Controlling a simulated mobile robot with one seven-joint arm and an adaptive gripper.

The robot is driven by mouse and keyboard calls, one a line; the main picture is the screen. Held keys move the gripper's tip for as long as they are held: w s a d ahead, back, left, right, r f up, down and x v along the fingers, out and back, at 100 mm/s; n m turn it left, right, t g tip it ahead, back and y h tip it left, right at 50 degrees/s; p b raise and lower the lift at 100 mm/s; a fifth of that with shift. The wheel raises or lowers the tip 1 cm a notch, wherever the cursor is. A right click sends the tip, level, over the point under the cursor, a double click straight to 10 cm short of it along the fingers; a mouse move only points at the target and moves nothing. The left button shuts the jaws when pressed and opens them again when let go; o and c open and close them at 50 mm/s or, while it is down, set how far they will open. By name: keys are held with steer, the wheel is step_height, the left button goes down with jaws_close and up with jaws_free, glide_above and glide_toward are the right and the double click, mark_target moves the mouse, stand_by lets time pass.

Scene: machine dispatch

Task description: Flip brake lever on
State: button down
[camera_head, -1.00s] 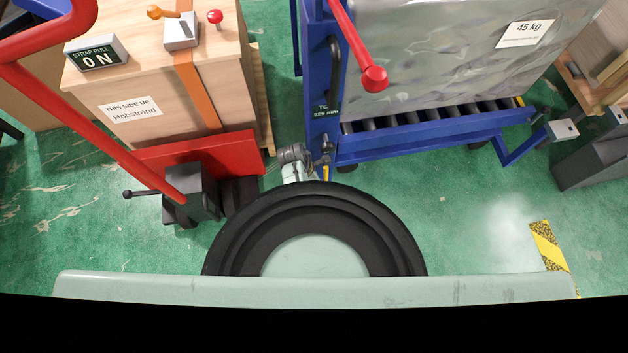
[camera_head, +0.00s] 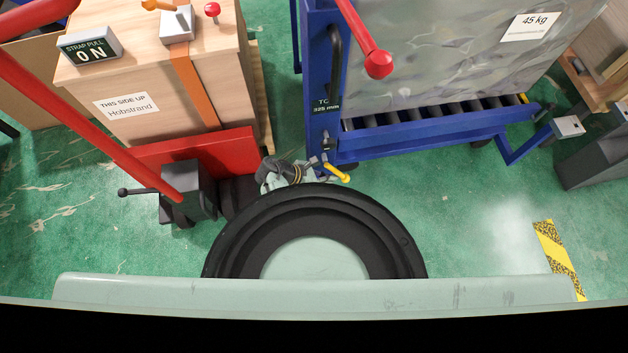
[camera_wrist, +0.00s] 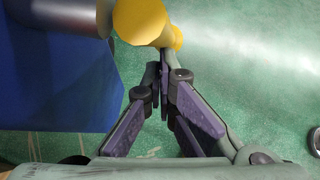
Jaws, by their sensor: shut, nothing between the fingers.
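A yellow-handled lever (camera_head: 337,173) sits low at the near left corner of the blue roller cart (camera_head: 440,140). It slants down to the right, away from the cart post. In the wrist view its thick yellow grip (camera_wrist: 142,22) is large at the top, beside a grey metal cylinder (camera_wrist: 68,12). My gripper (camera_head: 313,163) is low at the left of the lever. In the wrist view my gripper (camera_wrist: 164,68) is shut and empty, with its fingertips just below the yellow grip. I cannot tell whether they touch it.
A red pallet jack (camera_head: 200,150) with a wooden crate (camera_head: 130,85) stands close on the left. A large grey block marked 45 kg (camera_head: 430,60) rests on the cart rollers. A red-knobbed lever (camera_head: 378,63) overhangs the cart. Green floor (camera_head: 460,210) is open to the right.

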steer(key=d+h+b, duration=0.1)
steer(key=d+r+h+b, duration=0.1)
steer(key=h, duration=0.1)
steer(key=d+t+h+b, duration=0.1)
steer(key=h, duration=0.1)
steer(key=shift+w+d+r, duration=0.15)
steer(key=shift+w+d, duration=0.05)
steer(key=shift+w, duration=0.2)
steer(key=shift+d+r, duration=0.25)
steer(key=shift+d, duration=0.1)
